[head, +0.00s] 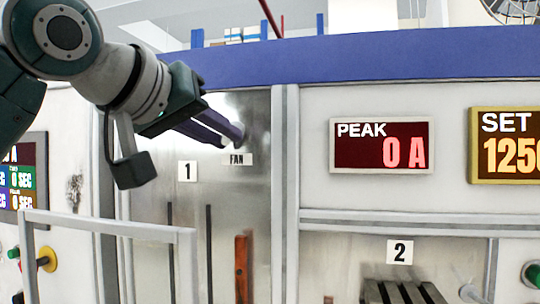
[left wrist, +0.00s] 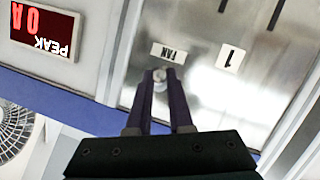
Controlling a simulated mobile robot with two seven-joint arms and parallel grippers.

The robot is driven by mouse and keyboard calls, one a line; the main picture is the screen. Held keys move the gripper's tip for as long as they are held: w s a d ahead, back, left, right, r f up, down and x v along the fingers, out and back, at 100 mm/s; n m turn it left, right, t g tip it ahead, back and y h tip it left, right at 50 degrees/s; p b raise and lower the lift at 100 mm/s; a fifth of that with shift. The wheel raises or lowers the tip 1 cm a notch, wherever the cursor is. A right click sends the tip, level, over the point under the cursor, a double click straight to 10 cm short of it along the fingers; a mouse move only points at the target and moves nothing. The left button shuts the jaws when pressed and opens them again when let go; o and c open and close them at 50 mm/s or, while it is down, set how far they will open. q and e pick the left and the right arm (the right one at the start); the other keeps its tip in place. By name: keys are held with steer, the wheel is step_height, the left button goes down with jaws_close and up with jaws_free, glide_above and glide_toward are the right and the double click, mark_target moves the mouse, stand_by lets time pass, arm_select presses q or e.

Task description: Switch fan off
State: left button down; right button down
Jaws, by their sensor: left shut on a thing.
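The fan switch (left wrist: 161,74) is a small pale knob on the metal panel, beside the white "FAN" label (head: 238,159). The label also shows in the left wrist view (left wrist: 169,53), upside down. My left gripper (head: 238,136) reaches the panel from the left, just above the label, with its dark purple fingers shut on the fan switch. In the head view the fingers mostly hide the switch, and I cannot tell which position it is in. My right gripper is in neither view.
A red "PEAK 0 A" display (head: 381,146) and a yellow-framed "SET" display (head: 508,145) are on the right. Label "1" (head: 187,171) is left of the fan label. A grey rail (head: 110,225) stands at the lower left. Label "2" (head: 400,251) is lower right.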

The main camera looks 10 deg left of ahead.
arm_select(q)
steer(key=shift+d+f+t+b, duration=0.1)
steer(key=shift+t+b, duration=0.2)
steer(key=shift+b, duration=0.05)
steer(key=c, duration=0.8)
jaws_free()
steer(key=shift+c, duration=0.2)
steer(key=p+v, duration=0.3)
steer(key=v, duration=0.7)
steer(key=shift+p, duration=0.4)
